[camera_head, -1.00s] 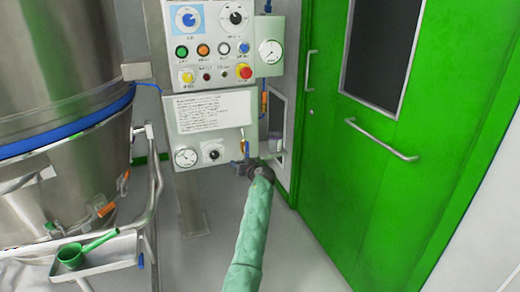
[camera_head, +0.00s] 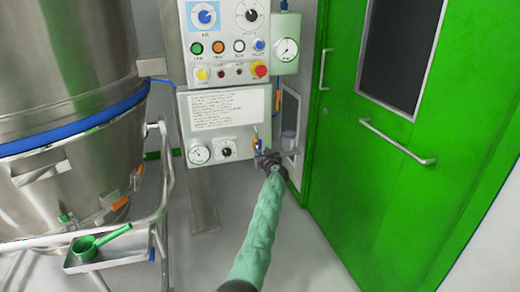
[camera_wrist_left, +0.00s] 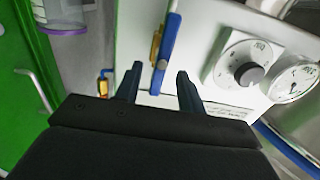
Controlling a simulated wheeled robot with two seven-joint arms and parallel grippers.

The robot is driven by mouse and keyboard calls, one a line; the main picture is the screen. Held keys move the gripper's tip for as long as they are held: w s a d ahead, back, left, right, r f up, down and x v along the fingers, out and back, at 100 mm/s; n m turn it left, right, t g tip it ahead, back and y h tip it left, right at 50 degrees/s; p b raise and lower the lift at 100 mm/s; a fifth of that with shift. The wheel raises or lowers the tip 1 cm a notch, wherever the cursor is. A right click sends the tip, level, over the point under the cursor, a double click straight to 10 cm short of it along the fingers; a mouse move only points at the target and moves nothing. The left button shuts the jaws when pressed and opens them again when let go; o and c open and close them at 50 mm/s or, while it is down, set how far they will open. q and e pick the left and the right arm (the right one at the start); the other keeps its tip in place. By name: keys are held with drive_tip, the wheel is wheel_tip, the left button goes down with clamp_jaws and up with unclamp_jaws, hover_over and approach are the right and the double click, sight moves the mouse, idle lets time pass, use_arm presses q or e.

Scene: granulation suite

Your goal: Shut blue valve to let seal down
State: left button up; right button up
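The blue valve (camera_head: 260,147) is a small lever on a brass-yellow fitting at the lower right edge of the control panel. In the left wrist view its blue handle (camera_wrist_left: 167,52) stands nearly upright in the picture, with the yellow body beside it. My left gripper (camera_head: 264,158) is at the valve, on the end of the green-sleeved arm. In the left wrist view my left gripper (camera_wrist_left: 158,85) is open, its dark fingers on either side of the handle's lower end. I cannot tell whether either finger touches it. My right gripper is not in view.
The control panel (camera_head: 222,150) carries gauges, knobs and buttons. A steel vessel (camera_head: 60,60) and a tray (camera_head: 120,255) with a green scoop (camera_head: 88,246) stand left. A green door (camera_head: 400,200) with a handle is at right. Grey floor is clear between.

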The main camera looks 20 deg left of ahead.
sight(260, 149)
use_arm(q)
drive_tip(key=shift+x, duration=1.75)
clamp_jaws()
